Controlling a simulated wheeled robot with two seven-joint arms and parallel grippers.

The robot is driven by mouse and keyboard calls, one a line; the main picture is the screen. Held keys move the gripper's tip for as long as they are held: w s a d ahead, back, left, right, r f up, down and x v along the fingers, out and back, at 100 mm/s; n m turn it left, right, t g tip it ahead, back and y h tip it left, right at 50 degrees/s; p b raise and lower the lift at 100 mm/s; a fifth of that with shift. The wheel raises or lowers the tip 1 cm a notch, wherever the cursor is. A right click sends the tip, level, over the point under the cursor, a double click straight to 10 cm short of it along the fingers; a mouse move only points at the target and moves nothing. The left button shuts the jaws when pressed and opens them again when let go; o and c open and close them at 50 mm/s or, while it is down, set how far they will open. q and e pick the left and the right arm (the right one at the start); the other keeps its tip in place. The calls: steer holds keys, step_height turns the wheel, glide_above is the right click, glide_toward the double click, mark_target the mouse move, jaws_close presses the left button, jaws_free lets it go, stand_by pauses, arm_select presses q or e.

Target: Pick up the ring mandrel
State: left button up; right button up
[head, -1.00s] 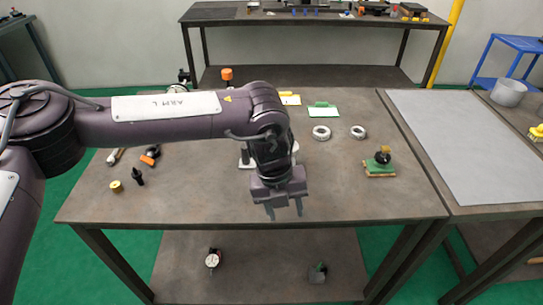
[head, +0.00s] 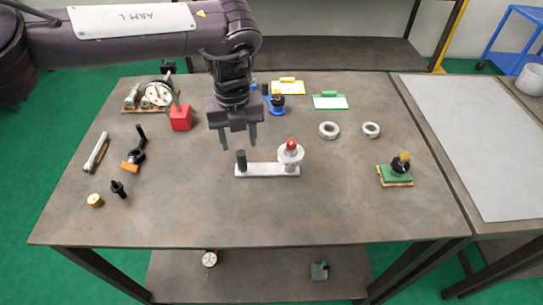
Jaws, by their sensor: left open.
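A light metal bar (head: 267,171) lies near the middle of the table. A black upright post (head: 241,161) stands at its left end, and a pale round flanged piece (head: 291,155) with a red top (head: 292,144) is at its right end. A small black tapered piece (head: 119,190) lies at the left. I cannot tell for certain which of these is the ring mandrel. My left gripper (head: 238,139) points down with its fingers apart and empty, just above the black post in the picture. My right gripper is out of view.
Two metal rings (head: 329,130) (head: 371,130) and a green block with a black knob (head: 397,170) are at right. A red block (head: 180,118), a dial gauge (head: 158,94) and a blue-based piece (head: 277,106) stand farther back. The front of the table is clear.

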mark_target(241, 153)
arm_select(q)
steer(key=f, duration=0.1)
steer(key=s+f+p, duration=0.1)
steer(key=f, duration=0.1)
step_height(241, 153, down, 3)
steer(key=shift+w+p, duration=0.15)
steer(key=shift+p, duration=0.15)
jaws_close()
steer(key=shift+d, duration=0.1)
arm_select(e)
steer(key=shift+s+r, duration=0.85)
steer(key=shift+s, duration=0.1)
